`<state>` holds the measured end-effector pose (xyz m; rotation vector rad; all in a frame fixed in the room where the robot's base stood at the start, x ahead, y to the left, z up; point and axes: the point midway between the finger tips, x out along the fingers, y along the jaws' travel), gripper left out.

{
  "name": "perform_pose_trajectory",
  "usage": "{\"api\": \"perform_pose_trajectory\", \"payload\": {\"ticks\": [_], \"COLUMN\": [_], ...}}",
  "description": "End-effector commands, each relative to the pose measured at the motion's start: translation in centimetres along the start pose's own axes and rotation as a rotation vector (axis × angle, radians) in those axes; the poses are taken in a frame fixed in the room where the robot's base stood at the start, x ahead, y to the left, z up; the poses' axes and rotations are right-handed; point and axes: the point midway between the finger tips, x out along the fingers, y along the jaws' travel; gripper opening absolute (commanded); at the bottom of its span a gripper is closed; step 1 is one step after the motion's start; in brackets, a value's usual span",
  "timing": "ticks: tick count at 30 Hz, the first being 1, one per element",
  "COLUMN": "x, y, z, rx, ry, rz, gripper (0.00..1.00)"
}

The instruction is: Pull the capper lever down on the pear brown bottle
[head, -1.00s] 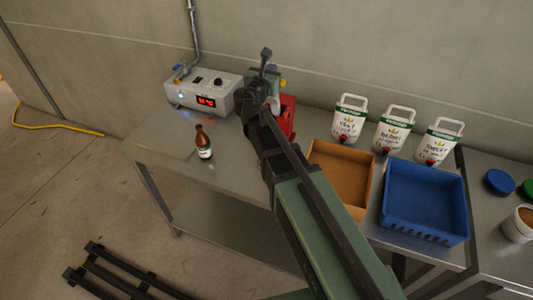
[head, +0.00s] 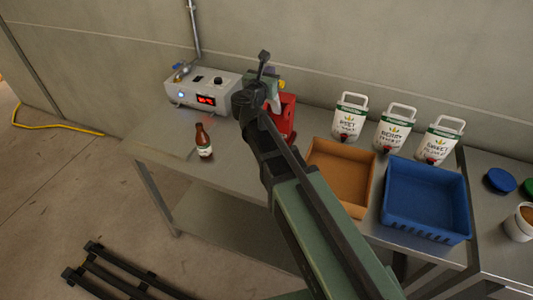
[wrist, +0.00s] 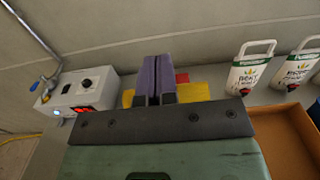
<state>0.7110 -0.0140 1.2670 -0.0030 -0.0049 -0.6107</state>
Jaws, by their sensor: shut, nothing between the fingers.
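The red capper (head: 286,118) stands on the bench, partly hidden behind my arm. A yellow part (wrist: 192,92) and a bit of red show behind my fingers in the wrist view. I cannot make out the lever clearly or tell whether my gripper touches it. My gripper (wrist: 158,60) is shut and empty, its two purple fingers side by side, over the capper area. A brown bottle (head: 204,142) with a pale label stands upright on the bench, left of the capper; its label is too small to read. Any bottle inside the capper is hidden.
A grey control box (head: 203,92) with a red display stands left of the capper. An orange-brown tray (head: 341,147), a blue crate (head: 425,232) and three white jugs (head: 392,128) are to the right. The concrete wall (head: 350,45) is close behind.

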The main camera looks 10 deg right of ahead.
Motion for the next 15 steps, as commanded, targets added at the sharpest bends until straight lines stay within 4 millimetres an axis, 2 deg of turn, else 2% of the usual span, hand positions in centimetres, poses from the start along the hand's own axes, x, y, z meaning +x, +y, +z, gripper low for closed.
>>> {"api": "perform_pose_trajectory", "payload": {"ticks": [1, 7, 15], "x": [-0.2, -1.2, -1.5], "y": [-0.1, -0.1, -0.1], "z": [-0.7, -1.6, -1.8], "rx": [0.003, 0.005, 0.006], "ry": [0.003, 0.005, 0.006], "rz": [-0.001, -0.003, -0.006], "gripper": [0.00, 0.00, 0.00]}}
